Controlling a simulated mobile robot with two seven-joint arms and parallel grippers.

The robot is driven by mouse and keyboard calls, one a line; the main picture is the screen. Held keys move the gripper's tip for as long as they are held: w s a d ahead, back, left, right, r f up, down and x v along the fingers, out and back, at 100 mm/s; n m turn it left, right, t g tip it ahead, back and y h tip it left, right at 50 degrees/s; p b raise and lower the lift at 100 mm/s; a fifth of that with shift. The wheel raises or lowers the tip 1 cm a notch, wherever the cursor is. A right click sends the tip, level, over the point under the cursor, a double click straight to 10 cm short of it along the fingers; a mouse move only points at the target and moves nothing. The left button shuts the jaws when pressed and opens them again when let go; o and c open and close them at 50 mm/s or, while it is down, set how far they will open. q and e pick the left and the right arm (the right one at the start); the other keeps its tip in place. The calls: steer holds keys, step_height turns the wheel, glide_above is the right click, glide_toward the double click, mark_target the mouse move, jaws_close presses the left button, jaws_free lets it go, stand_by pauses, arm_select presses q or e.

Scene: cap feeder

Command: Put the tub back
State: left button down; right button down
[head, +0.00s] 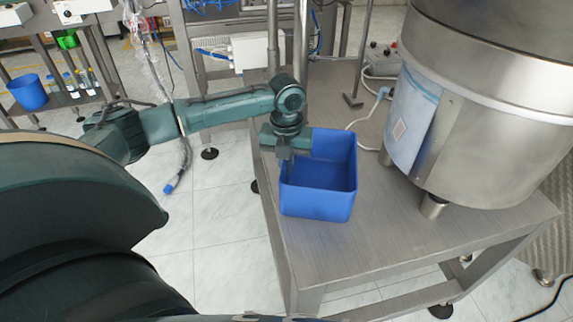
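A blue open-topped tub (318,203) stands upright on the steel table (405,235), near its left edge. It looks empty from here. My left gripper (284,154) is at the tub's rear left rim, pointing down. Its fingers are small and partly hidden against the rim, so I cannot tell whether they are closed on it. My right gripper is out of view.
A large steel feeder bowl (480,110) on short feet fills the table's right side. A grey cable (372,112) runs behind the tub. Another blue tub (28,92) and several bottles stand on a shelf at the far left. The table's front is clear.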

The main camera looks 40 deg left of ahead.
arm_select(q)
steer(key=c, duration=1.6)
jaws_free()
steer(key=shift+c, duration=0.2)
step_height(320, 180, up, 12)
steer(key=shift+r+p, duration=0.1)
steer(key=shift+p, duration=0.75)
